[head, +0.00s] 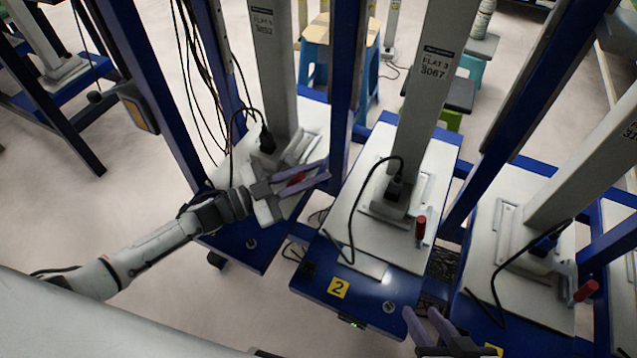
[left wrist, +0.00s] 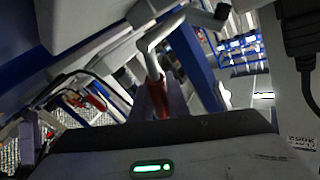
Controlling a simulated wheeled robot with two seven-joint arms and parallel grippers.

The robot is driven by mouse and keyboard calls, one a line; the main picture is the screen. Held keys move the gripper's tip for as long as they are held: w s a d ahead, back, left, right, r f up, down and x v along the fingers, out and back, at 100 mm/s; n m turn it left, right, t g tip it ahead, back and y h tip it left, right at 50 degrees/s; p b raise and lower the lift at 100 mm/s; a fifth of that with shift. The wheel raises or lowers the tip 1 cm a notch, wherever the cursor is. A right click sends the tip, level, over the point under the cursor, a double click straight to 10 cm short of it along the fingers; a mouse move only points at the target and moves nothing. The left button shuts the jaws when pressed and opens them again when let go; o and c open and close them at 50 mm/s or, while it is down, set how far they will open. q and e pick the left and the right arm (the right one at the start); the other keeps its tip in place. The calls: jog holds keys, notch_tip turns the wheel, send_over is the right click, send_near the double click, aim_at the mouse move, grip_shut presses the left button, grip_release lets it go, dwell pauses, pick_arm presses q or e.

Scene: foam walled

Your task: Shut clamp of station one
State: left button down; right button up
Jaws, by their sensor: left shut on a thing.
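Station one is the leftmost blue-framed station, with a white plate and a grey column (head: 275,80). Its clamp has a red handle (head: 296,179). My left gripper (head: 302,179) has its purple fingers around that handle and is shut on it. In the left wrist view, the clamp's bent metal bar (left wrist: 151,58) runs down between the purple fingers (left wrist: 160,98), and a dark tip shows at its far end. The clamp's base is partly hidden by my gripper. My right gripper (head: 432,325) is at the bottom edge, its purple fingers apart and empty.
Station two, with a yellow "2" label (head: 339,288), stands in the middle with its own upright red clamp handle (head: 420,228). Another station at right has a red handle (head: 586,290). Blue posts (head: 347,90) stand between stations. Black cables (head: 190,80) hang near my left arm.

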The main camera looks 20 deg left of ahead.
aim_at(292, 182)
pick_arm(q)
jog(key=c, duration=1.7)
grip_release()
jog(key=p+v, duration=0.1)
jog(key=v, duration=0.4)
jog(key=shift+s, duration=0.1)
jog(key=v, duration=0.4)
jog(key=shift+a+p, duration=0.1)
jog(key=shift+p, duration=0.25)
jog(key=shift+s+a+f, duration=0.1)
jog(key=shift+s+a, duration=0.25)
jog(key=shift+a, duration=0.05)
